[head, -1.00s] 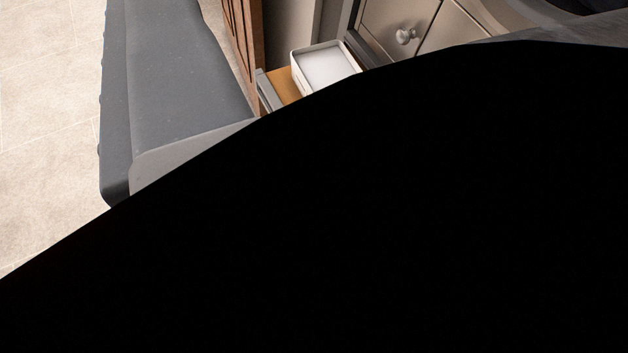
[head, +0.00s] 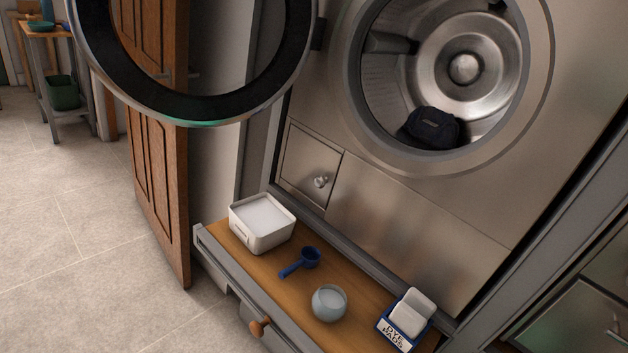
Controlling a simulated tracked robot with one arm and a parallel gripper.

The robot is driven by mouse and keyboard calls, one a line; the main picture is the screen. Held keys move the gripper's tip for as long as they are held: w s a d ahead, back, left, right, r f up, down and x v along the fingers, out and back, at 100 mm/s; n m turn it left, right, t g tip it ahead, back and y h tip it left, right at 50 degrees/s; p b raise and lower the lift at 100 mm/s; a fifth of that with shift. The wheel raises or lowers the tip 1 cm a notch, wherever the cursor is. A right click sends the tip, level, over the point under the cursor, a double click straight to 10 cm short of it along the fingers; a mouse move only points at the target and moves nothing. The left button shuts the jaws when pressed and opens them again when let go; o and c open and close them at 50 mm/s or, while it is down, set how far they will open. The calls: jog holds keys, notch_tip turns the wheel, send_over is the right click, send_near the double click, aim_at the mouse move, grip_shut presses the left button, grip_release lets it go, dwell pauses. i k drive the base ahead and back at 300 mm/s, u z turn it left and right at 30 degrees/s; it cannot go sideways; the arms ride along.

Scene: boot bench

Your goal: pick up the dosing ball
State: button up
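The dosing ball (head: 329,302) looks to be the translucent pale grey-blue round cup on the wooden shelf below the washing machine. It stands between a blue scoop (head: 301,262) and a blue box labelled "DYE PADS" (head: 403,323). Nothing covers it in the head view. My gripper is not in the picture.
A white tub (head: 262,222) stands at the left end of the wooden shelf (head: 280,290). The washer door (head: 190,115) is open, with a dark cloth item (head: 432,127) in the drum (head: 465,70). A brown wooden door (head: 160,190) stands left. The tiled floor (head: 90,250) is clear.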

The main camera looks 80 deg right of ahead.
aim_at(328, 304)
jog(key=k, duration=0.85)
jog(key=z, duration=1.3)
